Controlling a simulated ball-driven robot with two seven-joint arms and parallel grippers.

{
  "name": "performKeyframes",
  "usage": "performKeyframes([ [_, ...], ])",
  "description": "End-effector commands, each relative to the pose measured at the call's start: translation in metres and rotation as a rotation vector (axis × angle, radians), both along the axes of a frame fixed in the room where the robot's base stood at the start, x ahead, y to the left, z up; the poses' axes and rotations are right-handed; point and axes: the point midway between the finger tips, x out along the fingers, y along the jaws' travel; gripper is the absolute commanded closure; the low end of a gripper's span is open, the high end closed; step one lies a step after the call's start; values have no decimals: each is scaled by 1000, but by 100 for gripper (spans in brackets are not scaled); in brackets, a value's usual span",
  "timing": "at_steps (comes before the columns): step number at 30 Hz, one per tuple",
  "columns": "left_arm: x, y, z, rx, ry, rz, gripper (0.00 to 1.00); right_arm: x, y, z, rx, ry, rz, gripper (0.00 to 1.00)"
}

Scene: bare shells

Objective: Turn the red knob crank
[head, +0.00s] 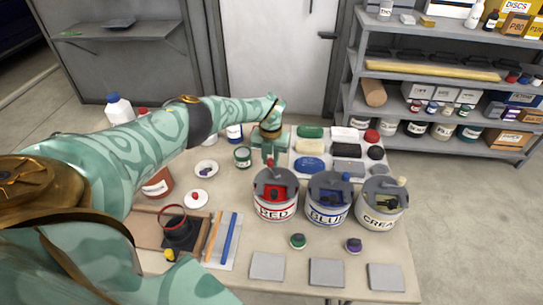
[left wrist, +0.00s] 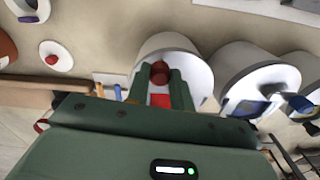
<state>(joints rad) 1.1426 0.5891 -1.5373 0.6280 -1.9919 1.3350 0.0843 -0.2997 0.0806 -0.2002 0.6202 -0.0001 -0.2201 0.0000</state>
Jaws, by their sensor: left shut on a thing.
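Three tins with grey lids and cranks stand in a row on the table. The tin labelled RED (head: 275,210) is on the left, BLUE (head: 327,213) is in the middle, and CREAM (head: 380,220) is on the right. My left gripper (head: 269,160) reaches down to the far side of the RED tin. In the left wrist view its two green fingers (left wrist: 162,78) are shut on the red knob (left wrist: 160,70), over the tin's pale top. The fingers and arm partly hide the crank. My right gripper is out of view.
Sponges and blocks (head: 311,163) lie on a tray behind the tins. Small jars (head: 297,240) and grey square pads (head: 327,272) are in front. A blue stick (head: 230,240) and a black object lie to the left. Shelves (head: 440,90) stand at the back right.

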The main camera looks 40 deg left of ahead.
Motion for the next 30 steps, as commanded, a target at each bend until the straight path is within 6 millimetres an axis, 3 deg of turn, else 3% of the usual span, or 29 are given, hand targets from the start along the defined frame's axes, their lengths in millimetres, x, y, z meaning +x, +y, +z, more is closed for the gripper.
performKeyframes([
  [13, 1, 2, 1, 3, -3, 13, 100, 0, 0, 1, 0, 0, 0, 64],
  [14, 1, 2, 1, 3, -3, 13, 75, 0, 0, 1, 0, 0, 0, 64],
  [16, 0, 2, 1, 3, -3, 13, 56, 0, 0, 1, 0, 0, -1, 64],
  [25, 0, 1, 2, 0, -1, 11, 56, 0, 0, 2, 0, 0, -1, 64],
  [30, 0, 2, 24, 2, -4, 10, 56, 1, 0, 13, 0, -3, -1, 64],
])
